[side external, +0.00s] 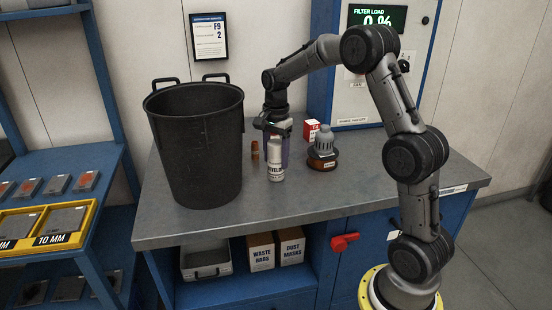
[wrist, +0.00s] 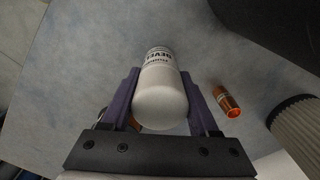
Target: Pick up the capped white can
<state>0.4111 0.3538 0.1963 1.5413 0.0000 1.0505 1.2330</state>
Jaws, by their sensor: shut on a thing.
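The capped white can (side external: 276,168) stands upright on the grey workbench, with dark lettering on its side. In the wrist view the white can (wrist: 162,92) lies between the two purple fingers. My gripper (side external: 277,150) reaches down from above and is shut on the can, also seen in the wrist view (wrist: 163,98). The can's base looks to be at the bench top; I cannot tell if there is a gap beneath it. The fingers hide part of its sides.
A small orange-brown cylinder (side external: 255,149) stands close left of the can; it also shows in the wrist view (wrist: 226,101). A large black bin (side external: 197,145) stands further left. A grey-topped brown-based item (side external: 322,148) and a red-and-white box (side external: 311,130) stand right. The front bench (side external: 350,200) is clear.

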